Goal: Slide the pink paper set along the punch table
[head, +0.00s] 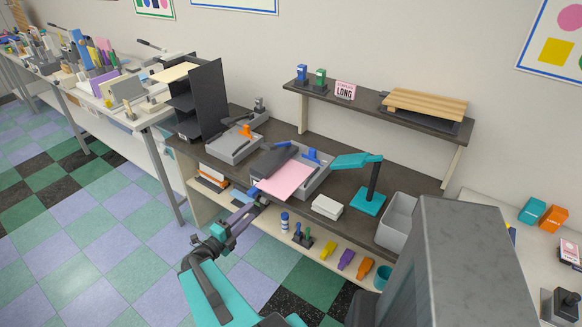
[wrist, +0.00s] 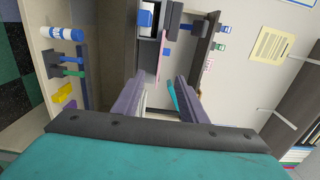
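The pink paper set (head: 286,181) lies flat toward the front edge of the dark punch table (head: 345,183), by a grey tray-like punch (head: 318,182) with a blue part. My gripper (head: 261,202) is at the near edge of the paper, in front of the table. In the wrist view, my gripper (wrist: 158,84) has its two purple fingers apart. The paper shows there as a thin pink edge (wrist: 160,62), seen edge-on in line with the gap between the fingertips. I cannot tell whether either finger touches it.
A second grey punch (head: 233,146) with an orange part stands left. A white block (head: 327,207), a teal lamp-like stand (head: 368,201) and a grey bin (head: 396,222) are to the right. A raised shelf (head: 360,106) runs behind. A lower shelf holds small coloured items.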

